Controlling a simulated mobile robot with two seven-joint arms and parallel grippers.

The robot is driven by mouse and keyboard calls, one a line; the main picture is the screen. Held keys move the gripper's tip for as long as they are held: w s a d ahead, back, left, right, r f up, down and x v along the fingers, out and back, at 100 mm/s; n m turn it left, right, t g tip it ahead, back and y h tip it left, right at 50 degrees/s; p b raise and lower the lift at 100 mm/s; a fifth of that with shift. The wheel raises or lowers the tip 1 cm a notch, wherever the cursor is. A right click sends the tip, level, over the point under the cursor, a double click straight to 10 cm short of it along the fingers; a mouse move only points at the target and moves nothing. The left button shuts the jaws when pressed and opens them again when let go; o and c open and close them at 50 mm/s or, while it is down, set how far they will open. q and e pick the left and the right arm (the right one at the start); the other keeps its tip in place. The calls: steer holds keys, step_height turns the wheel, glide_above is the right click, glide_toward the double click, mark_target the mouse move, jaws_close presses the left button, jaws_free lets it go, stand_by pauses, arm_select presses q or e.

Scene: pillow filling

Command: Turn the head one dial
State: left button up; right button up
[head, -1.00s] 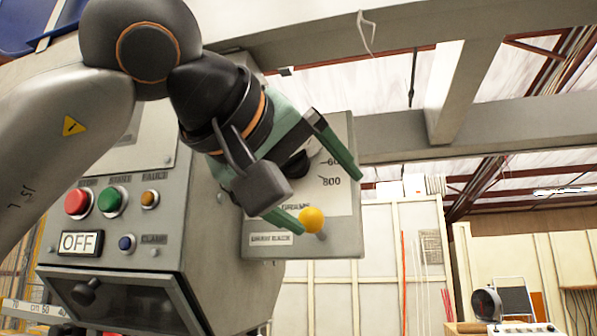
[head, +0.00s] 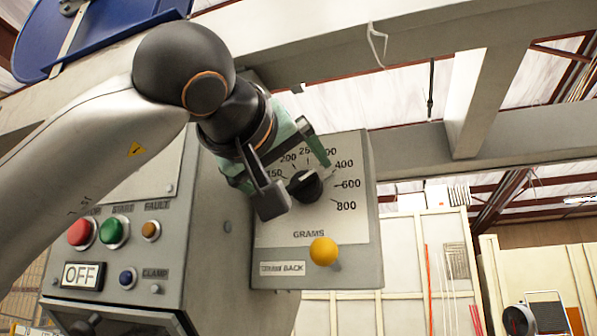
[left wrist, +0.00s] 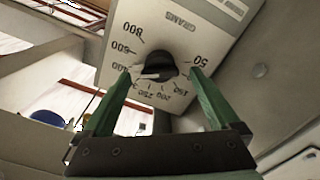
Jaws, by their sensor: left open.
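The head one dial is a black round knob (head: 305,186) on a light scale plate marked in grams, on the grey panel's side box. In the left wrist view the knob (left wrist: 160,66) lies between my fingertips, with a pale pointer that seems to aim near 400. My left gripper (head: 300,178) has green fingers and is open around the knob; it also shows in the left wrist view (left wrist: 160,76). I cannot tell whether either finger touches the knob. My right gripper is not in view.
A yellow ball knob (head: 323,251) sticks out below the dial. A grey beam (head: 470,150) crosses behind.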

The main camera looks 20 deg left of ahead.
mark_target(304, 185)
arm_select(q)
steer(key=shift+w, duration=1.15)
steer(key=c, duration=1.4)
